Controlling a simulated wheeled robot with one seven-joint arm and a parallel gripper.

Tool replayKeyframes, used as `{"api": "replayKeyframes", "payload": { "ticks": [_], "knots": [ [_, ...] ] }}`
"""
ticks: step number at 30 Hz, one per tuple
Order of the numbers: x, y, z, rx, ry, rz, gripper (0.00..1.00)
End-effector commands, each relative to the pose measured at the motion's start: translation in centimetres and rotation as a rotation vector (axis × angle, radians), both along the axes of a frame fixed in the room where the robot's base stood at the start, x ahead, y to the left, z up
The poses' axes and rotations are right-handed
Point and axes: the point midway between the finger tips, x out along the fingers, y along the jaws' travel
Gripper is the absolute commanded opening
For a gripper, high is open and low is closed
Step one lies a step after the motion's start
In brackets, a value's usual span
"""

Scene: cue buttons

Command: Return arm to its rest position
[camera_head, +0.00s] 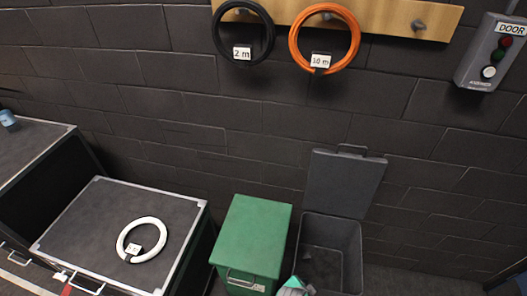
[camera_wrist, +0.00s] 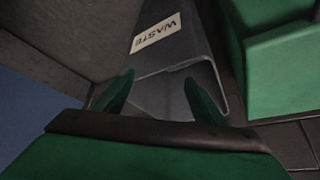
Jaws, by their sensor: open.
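My gripper (camera_wrist: 160,97) shows in the wrist view with its two dark green fingers apart and nothing between them. In the head view a small part of my gripper (camera_head: 293,287) shows at the bottom edge, in front of the grey bin (camera_head: 355,245). The bin's lid (camera_head: 343,183) stands up against the wall, and the part of its inside that shows looks empty. The wrist view shows a grey surface with a WASTE label (camera_wrist: 157,33) just beyond the fingers. Most of my arm is out of view.
A green box (camera_head: 252,238) stands left of the bin; a green box also shows in the wrist view (camera_wrist: 285,68). A white coil (camera_head: 141,240) lies on a dark cabinet (camera_head: 95,215). Black (camera_head: 243,57) and orange (camera_head: 324,68) coils hang above. A door button panel (camera_head: 491,52) is upper right.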

Motion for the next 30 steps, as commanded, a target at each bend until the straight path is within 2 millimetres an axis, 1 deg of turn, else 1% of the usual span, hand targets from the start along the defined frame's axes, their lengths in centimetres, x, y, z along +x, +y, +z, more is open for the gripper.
{"api": "replayKeyframes", "payload": {
  "ticks": [1,6,10,14,17,23,26,30],
  "knots": [
    [-1.0,1.1,-0.7,-0.007,-0.015,0.050,0.64],
    [-3.2,4.3,-1.1,-0.046,-0.107,0.223,0.64],
    [-5.1,6.8,-0.5,-0.078,-0.183,0.343,0.64],
    [-7.2,9.3,0.8,-0.113,-0.264,0.457,0.64],
    [-8.9,11.0,2.3,-0.143,-0.327,0.536,0.64],
    [-12.6,13.8,6.6,-0.210,-0.460,0.669,0.64],
    [-14.6,14.8,9.2,-0.250,-0.525,0.724,0.64],
    [-17.1,15.8,13.2,-0.307,-0.615,0.786,0.64]
  ]
}}
